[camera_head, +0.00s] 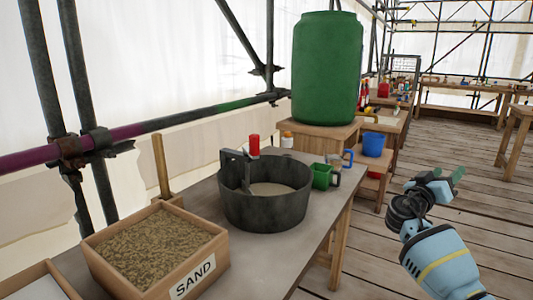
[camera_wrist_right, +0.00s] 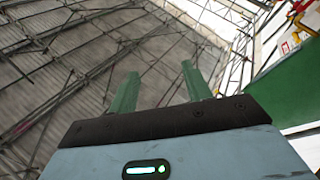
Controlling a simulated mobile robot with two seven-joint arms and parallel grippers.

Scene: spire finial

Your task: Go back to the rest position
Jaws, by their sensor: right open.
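My right gripper (camera_head: 449,180) is at the right of the head view, raised over the plank floor and clear of the table. Its two green fingers (camera_wrist_right: 160,90) stand apart in the right wrist view, with nothing between them. My left gripper does not show in either view.
A grey table (camera_head: 275,255) holds a sand box (camera_head: 195,267), a dark round tub (camera_head: 265,210), a green cup (camera_head: 323,176) and a red-capped item (camera_head: 254,145). A green barrel (camera_head: 327,70) and blue bucket (camera_head: 373,144) stand behind. Plank floor (camera_head: 455,135) is open at right.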

